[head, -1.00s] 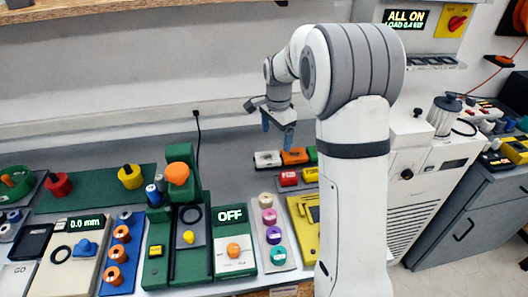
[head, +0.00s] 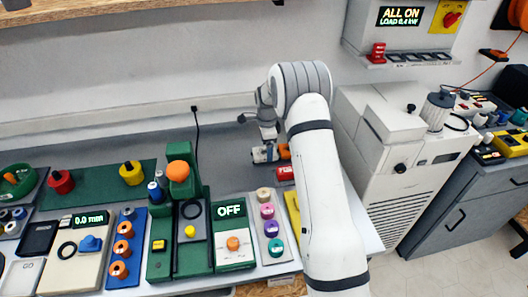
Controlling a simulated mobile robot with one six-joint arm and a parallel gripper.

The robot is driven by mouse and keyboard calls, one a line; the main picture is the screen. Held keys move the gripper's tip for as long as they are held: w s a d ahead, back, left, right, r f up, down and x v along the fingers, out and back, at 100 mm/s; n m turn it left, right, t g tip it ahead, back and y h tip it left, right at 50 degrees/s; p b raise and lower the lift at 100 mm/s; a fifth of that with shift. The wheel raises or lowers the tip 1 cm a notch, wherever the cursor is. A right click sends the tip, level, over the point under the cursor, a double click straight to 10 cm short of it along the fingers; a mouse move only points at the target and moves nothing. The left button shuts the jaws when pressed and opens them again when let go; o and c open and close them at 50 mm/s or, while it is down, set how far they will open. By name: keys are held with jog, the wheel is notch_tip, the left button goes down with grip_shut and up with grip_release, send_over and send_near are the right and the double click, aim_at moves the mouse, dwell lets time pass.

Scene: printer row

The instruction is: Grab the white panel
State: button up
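The white panel (head: 260,155) is a small pale block at the back of the grey bench, just left of an orange block (head: 285,151). My gripper (head: 268,151) points down at the white panel, with its blue-tipped fingers at or right over it. At this size I cannot tell whether the fingers touch the panel or how far apart they are. My arm hides the bench to the right of the orange block.
A red block (head: 285,173) lies just in front. A tray of coloured knobs (head: 272,232) and a green unit reading OFF (head: 235,235) stand nearer. A white cabinet (head: 400,160) is right of my arm. Bare bench lies left of my gripper.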

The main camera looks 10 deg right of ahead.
jog(key=shift+f, duration=0.95)
jog(key=c, duration=1.1)
